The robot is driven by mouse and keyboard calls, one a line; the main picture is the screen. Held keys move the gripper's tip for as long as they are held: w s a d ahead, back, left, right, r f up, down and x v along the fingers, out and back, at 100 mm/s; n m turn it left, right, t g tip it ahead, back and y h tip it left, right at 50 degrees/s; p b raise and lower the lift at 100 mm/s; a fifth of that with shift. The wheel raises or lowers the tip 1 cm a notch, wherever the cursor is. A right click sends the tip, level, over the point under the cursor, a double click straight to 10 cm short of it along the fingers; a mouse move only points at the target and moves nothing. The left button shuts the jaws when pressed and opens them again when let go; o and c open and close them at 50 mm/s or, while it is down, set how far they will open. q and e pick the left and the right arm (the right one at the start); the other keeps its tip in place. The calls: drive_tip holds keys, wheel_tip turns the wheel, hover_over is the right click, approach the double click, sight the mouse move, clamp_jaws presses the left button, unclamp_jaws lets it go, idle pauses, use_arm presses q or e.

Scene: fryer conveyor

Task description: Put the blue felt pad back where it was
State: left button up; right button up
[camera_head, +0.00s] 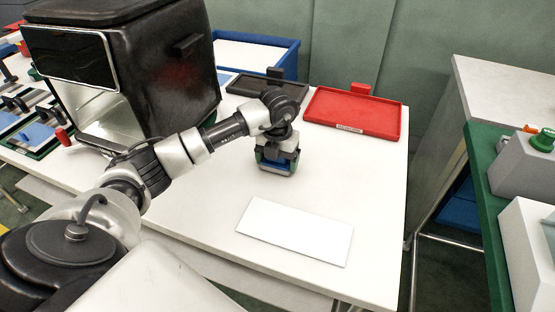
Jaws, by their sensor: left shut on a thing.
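My left gripper (277,163) is over the white table (345,178), pointing down between the red tray and a white board. It is shut on a blue piece (275,167), which looks like the blue felt pad. Only a narrow blue part shows, low between the fingers; the gripper hides the rest. I cannot tell whether it touches the table. My right gripper is not in view.
A flat white board (295,231) lies in front of the gripper. A red tray (352,127) and a dark tray (240,88) stand behind. A black fryer-like machine (170,75) stands at left. The table's right side is clear.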

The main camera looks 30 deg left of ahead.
use_arm(q)
drive_tip(key=shift+f, duration=0.3)
drive_tip(key=o, duration=0.7)
drive_tip(key=shift+c, duration=0.2)
drive_tip(key=shift+r, duration=0.45)
wheel_tip(320, 180, up, 12)
drive_tip(key=shift+f, duration=0.25)
